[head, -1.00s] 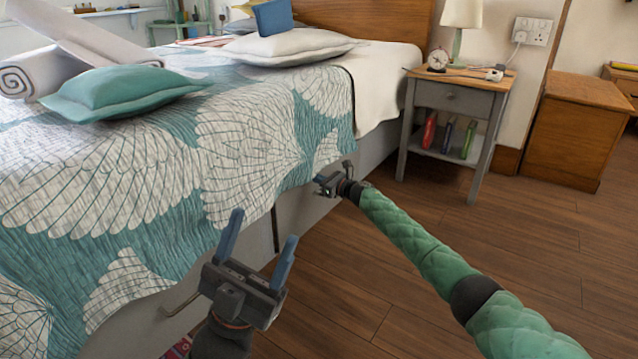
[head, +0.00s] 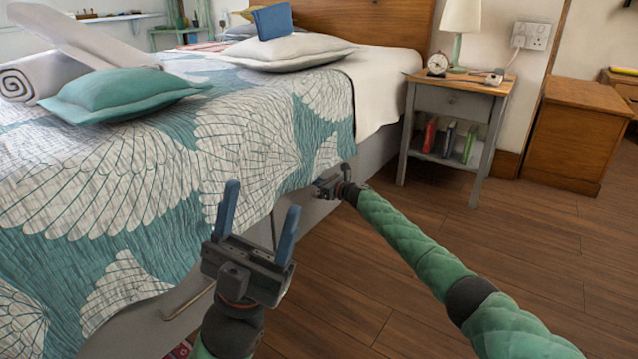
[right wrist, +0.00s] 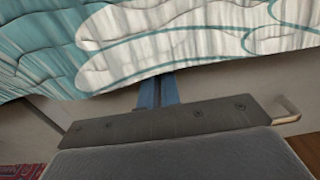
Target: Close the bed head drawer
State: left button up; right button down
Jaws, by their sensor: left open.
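The bed head drawer (head: 298,211) is a pale grey panel low in the bed's side, partly under the hanging patterned cover. In the right wrist view its front (right wrist: 215,92) runs below the cover, with a metal handle (right wrist: 288,108) at the right. My right gripper (head: 327,185) is at this panel; its blue fingers (right wrist: 160,91) look closed together and point at the front. I cannot tell whether they touch it or how far the drawer stands out. My left gripper (head: 257,221) is open and empty, in front of the bed's side, fingers upward.
Another grey drawer front with a handle (head: 190,301) lies nearer me along the bed. A grey bedside table (head: 457,104) with a lamp, clock and books stands beyond the bed head. The wooden floor (head: 440,215) is clear at the right.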

jog(key=shift+s+a+r, duration=0.2)
jog(key=shift+a, duration=0.15)
